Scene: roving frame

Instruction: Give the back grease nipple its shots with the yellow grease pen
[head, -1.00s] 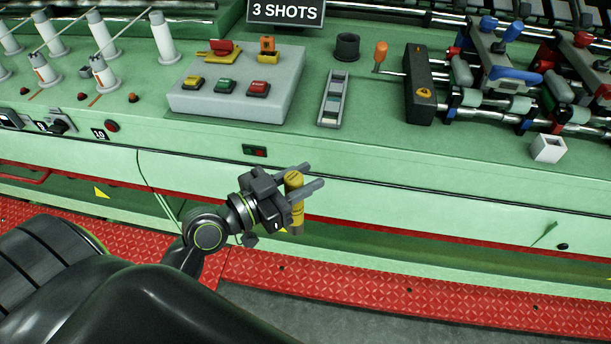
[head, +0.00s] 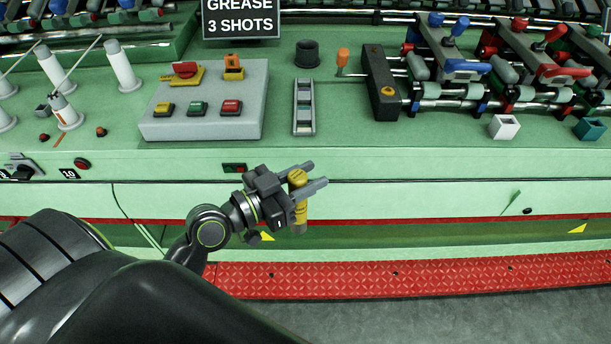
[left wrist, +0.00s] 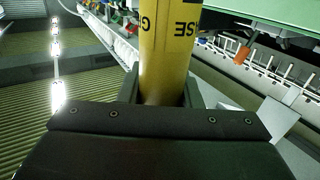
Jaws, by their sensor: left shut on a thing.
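The yellow grease pen (head: 299,205) is upright between the fingers of my left gripper (head: 311,176), in front of the green machine. My left gripper is shut on the pen. In the left wrist view the pen (left wrist: 165,50) shows as a yellow barrel with dark lettering, gripped between the fingers. A dark sign (head: 240,18) at the top of the head view reads "GREASE 3 SHOTS". I cannot make out the back grease nipple. My right gripper is not in view.
On the green machine top (head: 340,142) stand a grey button box (head: 205,128), a black round cup (head: 307,54), a slotted metal strip (head: 304,108) and a black block (head: 381,85). A red tread strip (head: 450,275) runs along the machine's foot, with grey floor before it.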

